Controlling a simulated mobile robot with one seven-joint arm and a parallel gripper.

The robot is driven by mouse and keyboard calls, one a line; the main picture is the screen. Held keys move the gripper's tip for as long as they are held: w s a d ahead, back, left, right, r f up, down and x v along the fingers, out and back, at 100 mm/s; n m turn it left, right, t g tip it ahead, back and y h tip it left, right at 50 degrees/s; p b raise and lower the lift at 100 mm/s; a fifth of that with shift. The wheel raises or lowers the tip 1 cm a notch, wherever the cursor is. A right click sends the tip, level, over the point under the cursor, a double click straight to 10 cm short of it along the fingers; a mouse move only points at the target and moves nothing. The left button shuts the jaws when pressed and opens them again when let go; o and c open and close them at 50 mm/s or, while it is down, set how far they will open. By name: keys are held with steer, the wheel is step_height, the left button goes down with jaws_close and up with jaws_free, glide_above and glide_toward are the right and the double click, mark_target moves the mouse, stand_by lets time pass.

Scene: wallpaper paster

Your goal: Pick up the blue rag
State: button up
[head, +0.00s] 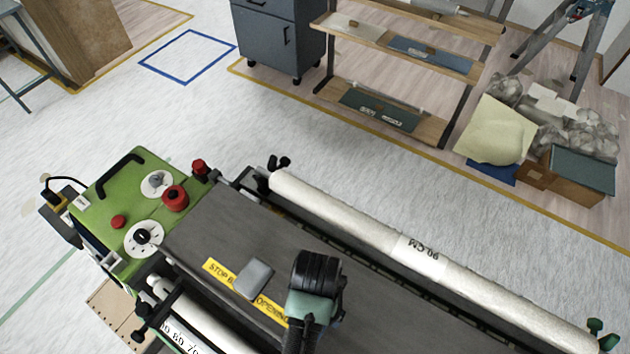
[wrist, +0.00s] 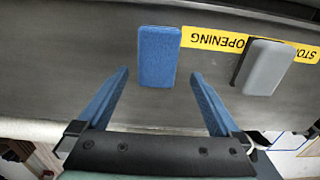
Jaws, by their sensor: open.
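The blue rag (wrist: 158,56) shows in the wrist view as a flat, rounded blue block. It lies on the dark grey machine cover beside the end of a yellow label strip. My gripper (wrist: 160,76) is open, with its two blue fingers spread to the left and right of the rag's near end in the picture. Nothing is held between the fingers, and I cannot tell how high they are above the cover. In the head view my arm covers the spot where the rag lies, so the rag and the fingertips are hidden there.
A similar grey block (wrist: 268,68) lies right of the rag, on the yellow label (wrist: 212,40); it also shows in the head view (head: 256,276). A long white roll (head: 350,225) runs along the machine's far side. The green control box (head: 130,200) has red knobs.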

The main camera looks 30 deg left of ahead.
steer(key=shift+w+d+f+p, duration=0.15)
steer(key=shift+f+p, duration=0.1)
steer(key=shift+f, duration=0.8)
steer(key=shift+s+d+f+p, duration=0.1)
steer(key=shift+f+p, duration=0.1)
steer(key=shift+f, duration=0.85)
steer(key=c, duration=1.4)
steer(key=shift+o, duration=0.2)
steer(key=shift+r, duration=0.1)
step_height(320, 180, up, 10)
steer(key=shift+f+b, duration=0.1)
steer(key=shift+b, duration=0.65)
